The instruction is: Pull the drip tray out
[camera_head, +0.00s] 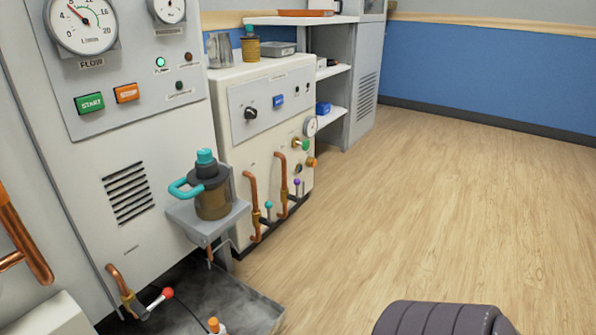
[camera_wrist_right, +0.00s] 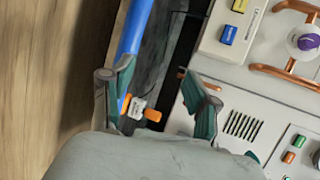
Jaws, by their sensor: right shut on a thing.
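The drip tray (camera_head: 240,307) is a dark grey, stained shallow tray on the floor at the foot of the left cabinet, cut off by the bottom edge of the head view. In the right wrist view its dark inside (camera_wrist_right: 160,60) shows beside a long blue bar (camera_wrist_right: 136,25) along its edge. The exact contact is partly hidden by the finger. My left gripper is not in view.
A cabinet (camera_head: 70,150) with gauge and buttons stands over the tray. A red-tipped valve (camera_head: 160,298) and an orange-capped part (camera_head: 215,325) are over the tray. A brown jar (camera_head: 212,200) sits on a bracket.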

